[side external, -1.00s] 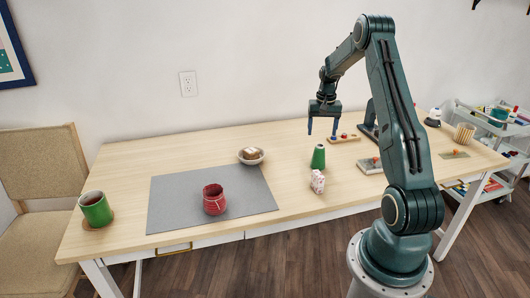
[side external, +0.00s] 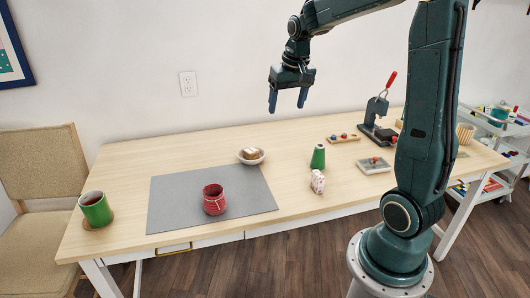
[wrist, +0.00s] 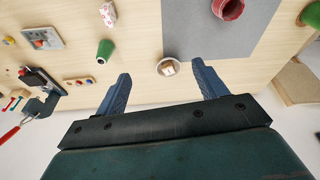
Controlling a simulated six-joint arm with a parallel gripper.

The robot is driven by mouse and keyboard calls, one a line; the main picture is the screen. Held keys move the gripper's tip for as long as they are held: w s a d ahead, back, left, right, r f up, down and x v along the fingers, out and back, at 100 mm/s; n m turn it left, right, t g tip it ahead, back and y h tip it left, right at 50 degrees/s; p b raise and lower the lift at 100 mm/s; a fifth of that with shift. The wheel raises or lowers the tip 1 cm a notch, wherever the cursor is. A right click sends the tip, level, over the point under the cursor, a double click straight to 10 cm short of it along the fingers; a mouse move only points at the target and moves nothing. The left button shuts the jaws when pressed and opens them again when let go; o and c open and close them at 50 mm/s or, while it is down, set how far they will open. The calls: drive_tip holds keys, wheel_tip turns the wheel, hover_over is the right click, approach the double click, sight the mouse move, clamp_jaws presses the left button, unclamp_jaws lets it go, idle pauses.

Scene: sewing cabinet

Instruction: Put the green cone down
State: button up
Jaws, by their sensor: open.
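The green cone (side external: 318,157) stands upright on the table, right of the grey mat and just behind a small white-and-red patterned item (side external: 317,181). The cone also shows in the wrist view (wrist: 105,50), at the upper left. My gripper (side external: 287,103) is open and empty, high above the back of the table, up and to the left of the cone. Its two blue fingers are spread apart in the wrist view (wrist: 160,90), with nothing between them. The cone is clear of the fingers.
A grey mat (side external: 165,212) carries a red pot (side external: 214,199) and a small bowl (side external: 251,161) is at its back edge. A green mug (side external: 95,208) stands at the left. A press with a red lever (side external: 376,112) and small trays (side external: 374,165) are at the right.

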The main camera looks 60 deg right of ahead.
drive_tip(key=s+a+r+n+t, duration=0.1)
drive_tip(key=s+a+r+n, duration=0.1)
drive_tip(key=s+a, duration=0.35)
drive_tip(key=s+a+r+n+t, duration=0.1)
drive_tip(key=s+a+r+n, duration=0.15)
drive_tip(key=a, duration=0.55)
drive_tip(key=s+a+f+n+t+y, duration=0.1)
drive_tip(key=s+a+n, duration=0.1)
drive_tip(key=s+a, duration=0.5)
drive_tip(key=shift+s+a+f+n, duration=0.3)
drive_tip(key=shift+s+f+n, duration=0.05)
drive_tip(key=shift+s, duration=0.5)
